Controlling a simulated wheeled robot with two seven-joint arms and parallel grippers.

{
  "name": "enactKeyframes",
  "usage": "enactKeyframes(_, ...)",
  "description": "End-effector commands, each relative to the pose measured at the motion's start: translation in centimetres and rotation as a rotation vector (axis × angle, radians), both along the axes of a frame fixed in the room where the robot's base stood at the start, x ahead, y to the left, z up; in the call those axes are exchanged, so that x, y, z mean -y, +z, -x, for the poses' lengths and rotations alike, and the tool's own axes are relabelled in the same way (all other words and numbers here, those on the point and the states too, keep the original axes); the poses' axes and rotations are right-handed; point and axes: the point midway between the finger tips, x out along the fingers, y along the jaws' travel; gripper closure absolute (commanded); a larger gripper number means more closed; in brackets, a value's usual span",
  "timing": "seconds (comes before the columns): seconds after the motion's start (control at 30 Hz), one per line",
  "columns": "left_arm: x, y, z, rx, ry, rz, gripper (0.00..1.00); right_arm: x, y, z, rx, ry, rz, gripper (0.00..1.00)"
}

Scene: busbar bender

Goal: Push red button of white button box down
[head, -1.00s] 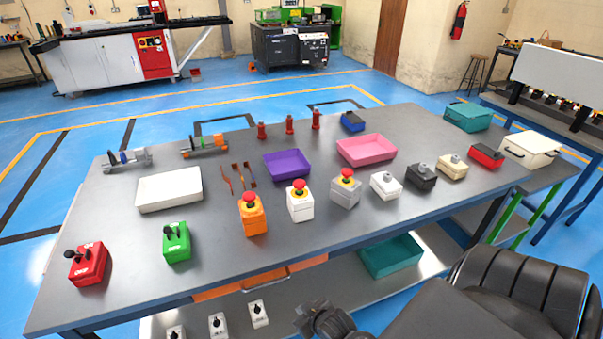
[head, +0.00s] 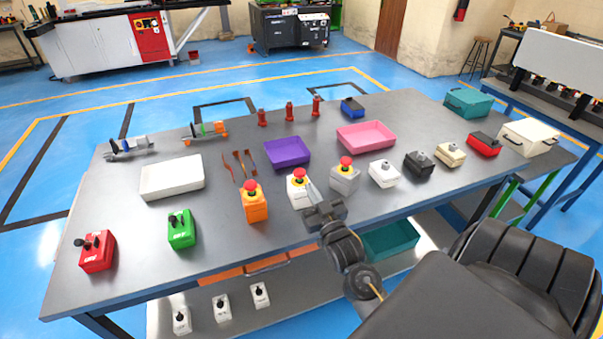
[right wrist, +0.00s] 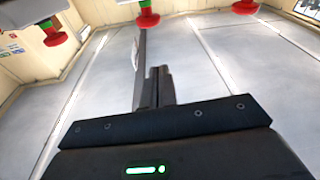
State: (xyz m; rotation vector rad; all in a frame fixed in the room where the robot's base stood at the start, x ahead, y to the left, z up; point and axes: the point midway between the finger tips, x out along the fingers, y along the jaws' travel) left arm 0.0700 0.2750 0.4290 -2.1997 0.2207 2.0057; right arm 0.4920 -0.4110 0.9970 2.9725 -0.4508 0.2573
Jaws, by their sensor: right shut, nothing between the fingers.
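The white button box (head: 297,196) stands upright on the grey table, with its red mushroom button (head: 299,175) on top of a yellow collar. My right gripper (head: 311,188) is shut and empty. In the head view its fingers overlap the right side of the white box, with the tips just below and right of the red button; I cannot tell whether they touch. In the right wrist view the shut fingers (right wrist: 154,88) point toward several red buttons along the top edge; I cannot tell which belongs to the white box. My left gripper is not in view.
An orange button box (head: 256,207) stands close to the left and a grey one (head: 345,179) close to the right, both with red buttons. A purple tray (head: 287,160) lies behind. A white switch box (head: 383,174) stands further right.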

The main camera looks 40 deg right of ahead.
Motion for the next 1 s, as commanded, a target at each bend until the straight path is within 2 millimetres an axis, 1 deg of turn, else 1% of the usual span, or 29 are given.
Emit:
enactKeyframes(0.1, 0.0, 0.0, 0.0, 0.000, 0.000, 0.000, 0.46, 0.5, 0.7, -0.1, 0.042, -0.012, 0.010, 1.00)
enactKeyframes(0.43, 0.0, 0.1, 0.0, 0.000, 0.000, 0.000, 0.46, 0.5, 0.8, -0.1, 0.044, -0.013, 0.012, 1.00)
enactKeyframes(0.57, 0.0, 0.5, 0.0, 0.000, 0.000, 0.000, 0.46, 0.8, 1.1, -0.9, 0.044, -0.012, 0.012, 1.00)
enactKeyframes(0.67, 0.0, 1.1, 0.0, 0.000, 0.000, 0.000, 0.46, 1.2, 1.6, -2.2, 0.044, -0.013, 0.012, 1.00)
enactKeyframes(1.0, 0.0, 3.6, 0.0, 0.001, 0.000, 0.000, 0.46, 3.2, 3.3, -8.7, 0.044, -0.011, 0.011, 1.00)
